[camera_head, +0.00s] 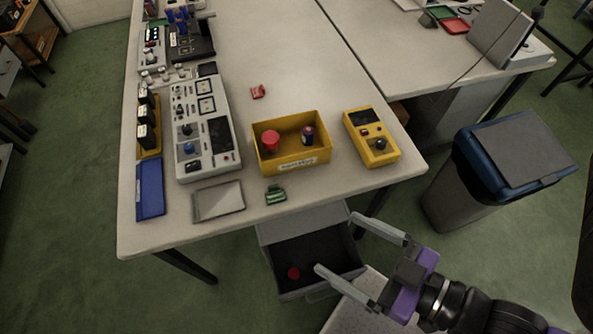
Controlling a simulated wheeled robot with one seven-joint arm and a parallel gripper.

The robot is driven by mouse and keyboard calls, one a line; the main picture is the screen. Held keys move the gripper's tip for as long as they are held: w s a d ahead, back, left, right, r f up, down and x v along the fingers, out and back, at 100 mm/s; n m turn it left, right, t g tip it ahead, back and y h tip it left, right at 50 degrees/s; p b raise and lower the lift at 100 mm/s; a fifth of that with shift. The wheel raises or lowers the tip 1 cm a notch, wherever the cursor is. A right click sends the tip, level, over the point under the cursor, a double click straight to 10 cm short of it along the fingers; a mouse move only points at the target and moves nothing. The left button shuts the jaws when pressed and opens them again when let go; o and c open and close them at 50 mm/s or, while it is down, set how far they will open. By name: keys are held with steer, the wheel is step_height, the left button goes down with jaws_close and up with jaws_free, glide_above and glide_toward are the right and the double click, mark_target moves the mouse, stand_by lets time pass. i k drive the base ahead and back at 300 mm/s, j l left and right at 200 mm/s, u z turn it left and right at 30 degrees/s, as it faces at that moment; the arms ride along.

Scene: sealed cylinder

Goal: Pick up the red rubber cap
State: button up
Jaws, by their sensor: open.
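A small round red piece (293,273), which looks like the red rubber cap, lies on the dark floor of an open grey drawer (308,292) below the table's front edge. A larger red round-topped object (271,139) stands in the yellow bin (293,163) on the table, beside a dark cylinder (308,136) with a red and blue look. My gripper (337,242) reaches in from the lower right. Its fingers are wide apart with nothing between them. In the picture they overlap the drawer's right side, to the right of the small red piece; their height above it is unclear.
A grey console (205,125), a blue tray (150,188), a grey plate (218,201), a green clip (276,195), a red clip (258,91) and a yellow control box (371,137) are on the table (300,45). A bin (500,165) stands at right.

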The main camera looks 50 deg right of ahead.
mark_target(294, 273)
steer(key=k+l+u, duration=0.1)
steer(key=k+l, duration=0.15)
steer(key=k, duration=0.2)
steer(key=k+l+u, duration=0.1)
steer(key=k, duration=0.35)
steer(key=k+l+u, duration=0.1)
steer(key=k+l, duration=0.2)
steer(key=k, duration=0.15)
